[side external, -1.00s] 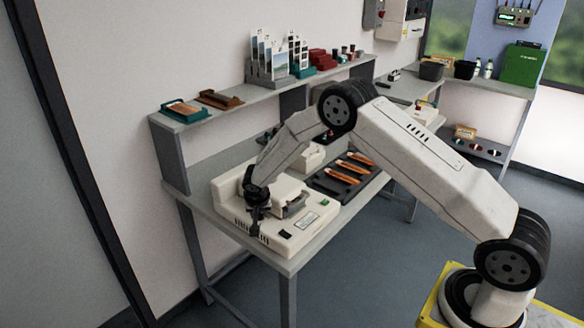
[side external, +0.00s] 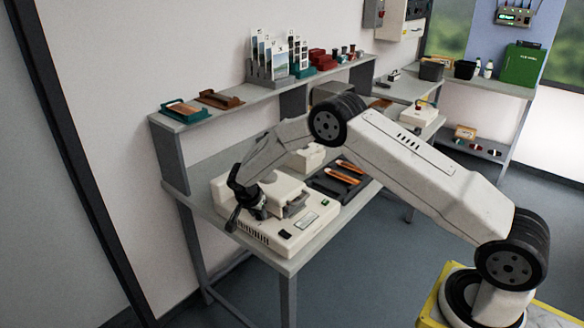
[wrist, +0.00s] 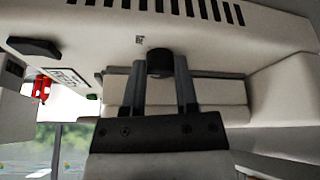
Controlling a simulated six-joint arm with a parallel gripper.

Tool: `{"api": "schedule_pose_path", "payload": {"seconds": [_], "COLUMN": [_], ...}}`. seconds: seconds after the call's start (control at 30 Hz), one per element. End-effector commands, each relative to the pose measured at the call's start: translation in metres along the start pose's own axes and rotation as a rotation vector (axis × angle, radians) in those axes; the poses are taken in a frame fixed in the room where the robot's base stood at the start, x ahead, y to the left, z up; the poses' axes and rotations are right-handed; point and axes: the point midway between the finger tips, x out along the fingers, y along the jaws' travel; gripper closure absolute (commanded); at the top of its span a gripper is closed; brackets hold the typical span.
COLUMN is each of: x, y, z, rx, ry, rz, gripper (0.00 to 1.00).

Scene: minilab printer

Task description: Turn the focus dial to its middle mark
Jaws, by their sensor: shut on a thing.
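The focus dial is a small black round knob (wrist: 160,63) on the cream face of the printer, seen in the wrist view. My gripper (wrist: 168,62) is shut on it, with one dark finger on either side. In the side external view my gripper (side external: 250,208) is at the left end of the cream printer (side external: 292,218), tilted. The dial is hidden there behind the gripper. The dial's pointer and middle mark cannot be made out.
A dark tray (side external: 326,186) with orange strips lies beside the printer on the grey bench. A raised shelf (side external: 226,107) behind carries trays, a rack of cards and red and teal boxes. The printer has a green button (side external: 284,234) and a label near its front.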

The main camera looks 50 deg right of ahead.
Motion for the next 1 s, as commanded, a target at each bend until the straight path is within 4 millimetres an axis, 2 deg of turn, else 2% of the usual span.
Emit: {"api": "schedule_pose_path", "payload": {"seconds": [0.2, 0.23, 0.27, 0.3, 0.67, 0.87, 1.0], "x": [0.000, 0.000, 0.000, 0.000, -0.002, -0.014, -0.029], "y": [0.000, 0.000, 0.000, 0.000, 0.000, 0.000, -0.001], "z": [0.000, 0.000, 0.000, 0.000, 0.000, 0.000, 0.000], "rx": [-0.001, -0.001, -0.001, -0.001, -0.002, -0.002, -0.002], "ry": [-0.001, -0.001, -0.001, -0.001, 0.000, 0.000, 0.000], "rz": [0.000, 0.000, 0.000, 0.000, -0.001, -0.002, -0.003], "gripper": [1.00, 0.60, 0.50, 0.48, 0.48, 0.48, 0.48]}}
